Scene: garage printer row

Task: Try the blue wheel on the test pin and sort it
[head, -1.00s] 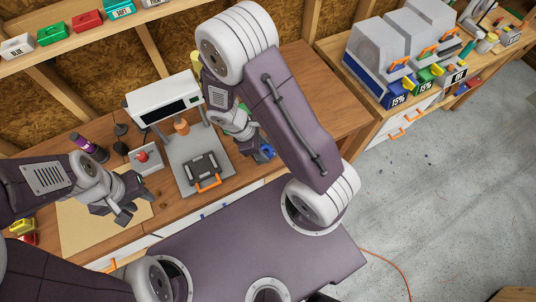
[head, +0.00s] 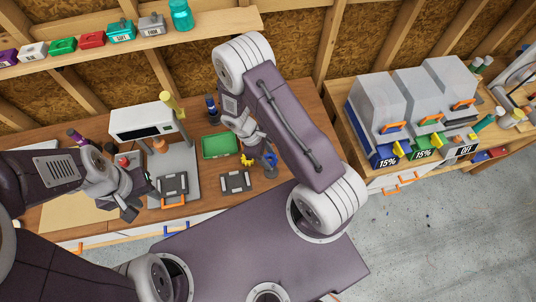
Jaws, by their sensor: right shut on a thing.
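My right gripper (head: 262,147) is shut on the blue wheel (head: 271,158), low over the bench right of the green tray. The wheel is small and partly covered by the fingers. A dark grey piece shows just under it; I cannot tell whether this is the test pin or whether they touch. My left gripper (head: 137,195) appears open and empty, in front of the white printer (head: 142,121) at the left.
A green tray (head: 220,145), a yellow gear (head: 247,160) and a dark plate (head: 235,182) lie near the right gripper. Grey-lidded boxes (head: 378,105) stand on the right bench.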

